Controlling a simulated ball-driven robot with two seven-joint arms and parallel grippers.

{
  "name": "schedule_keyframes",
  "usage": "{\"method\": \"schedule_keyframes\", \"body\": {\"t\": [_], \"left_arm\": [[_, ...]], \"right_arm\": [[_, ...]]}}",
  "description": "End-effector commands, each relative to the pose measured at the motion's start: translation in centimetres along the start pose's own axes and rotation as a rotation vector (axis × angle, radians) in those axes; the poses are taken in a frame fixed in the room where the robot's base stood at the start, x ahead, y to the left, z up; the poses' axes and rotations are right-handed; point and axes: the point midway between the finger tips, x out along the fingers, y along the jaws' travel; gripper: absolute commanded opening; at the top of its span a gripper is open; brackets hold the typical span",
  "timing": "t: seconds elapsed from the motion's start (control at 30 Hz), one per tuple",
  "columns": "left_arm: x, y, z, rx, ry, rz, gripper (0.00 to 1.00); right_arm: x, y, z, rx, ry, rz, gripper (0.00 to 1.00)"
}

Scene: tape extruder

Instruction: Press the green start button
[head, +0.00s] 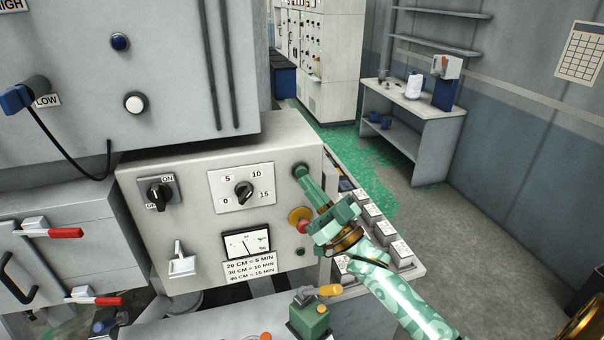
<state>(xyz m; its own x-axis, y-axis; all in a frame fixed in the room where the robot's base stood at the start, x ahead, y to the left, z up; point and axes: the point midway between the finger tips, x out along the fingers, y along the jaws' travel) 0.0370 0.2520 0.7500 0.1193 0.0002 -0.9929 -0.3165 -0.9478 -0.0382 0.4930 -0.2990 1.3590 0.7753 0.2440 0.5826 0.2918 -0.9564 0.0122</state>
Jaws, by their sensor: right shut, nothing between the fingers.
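The control panel (205,215) is a pale grey box front in the middle of the head view. A dark round button (299,169) sits at its upper right. My right gripper (306,180) is shut and empty, with its green fingertips at this button. The fingertips cover part of the button, so its colour is hard to tell and I cannot tell whether they touch it. A small green round fitting (300,252) sits lower on the panel. My left gripper is not in view.
A red mushroom button on a yellow disc (295,215) is just below my fingers, partly hidden. The panel also has an ON/OFF switch (158,194), a timer dial (243,190) and a meter (246,244). Several white-labelled blocks (383,232) stand at right.

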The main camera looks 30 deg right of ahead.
Motion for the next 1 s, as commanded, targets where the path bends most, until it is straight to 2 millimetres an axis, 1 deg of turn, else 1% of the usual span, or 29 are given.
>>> {"method": "schedule_keyframes", "body": {"t": [0.47,1.0], "left_arm": [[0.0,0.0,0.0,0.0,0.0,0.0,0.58],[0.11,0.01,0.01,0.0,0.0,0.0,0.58]], "right_arm": [[0.0,0.0,0.0,0.0,0.0,0.0,0.0],[0.6,0.44,0.4,0.0,0.0,0.0,0.0]]}}
